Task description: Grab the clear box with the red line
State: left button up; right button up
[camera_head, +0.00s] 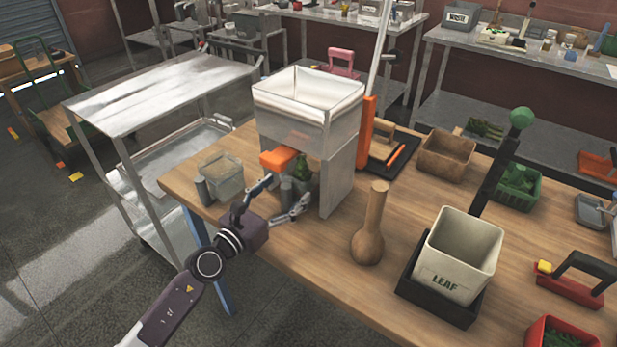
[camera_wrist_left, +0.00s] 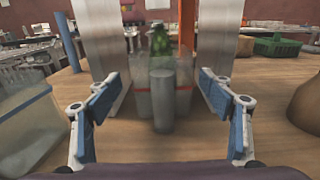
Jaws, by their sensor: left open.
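The clear box with the red line (camera_wrist_left: 183,104) stands on the wooden table between the metal legs of the filler. A dark green item (camera_wrist_left: 160,45) shows in or behind it, and a grey cylinder (camera_wrist_left: 161,100) covers part of its front. In the head view, the box (camera_head: 303,184) is partly hidden under the filler. My left gripper (camera_head: 283,196) is open and empty at the table's near edge. In the left wrist view, its blue-padded fingers (camera_wrist_left: 160,92) are spread to either side of the box, apart from it. My right gripper is not in view.
The metal filler (camera_head: 340,170) rises above the box, with an orange part (camera_head: 277,158) low on its front. Another clear bin (camera_head: 222,178) stands to the left. A wooden vase (camera_head: 369,235) and a LEAF bin (camera_head: 462,255) stand to the right.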

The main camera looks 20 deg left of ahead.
aim_at(301, 175)
pick_arm(q)
jog(key=shift+w+d+r, duration=0.15)
jog(key=shift+w, duration=0.15)
jog(key=shift+w+d+r, duration=0.15)
jog(key=shift+w+d, duration=0.05)
jog(key=shift+w, duration=0.35)
jog(key=x, duration=0.4)
jog(key=shift+s+d, duration=0.1)
jog(key=shift+w+d, duration=0.1)
jog(key=shift+w, duration=0.35)
jog(key=c, duration=1.1)
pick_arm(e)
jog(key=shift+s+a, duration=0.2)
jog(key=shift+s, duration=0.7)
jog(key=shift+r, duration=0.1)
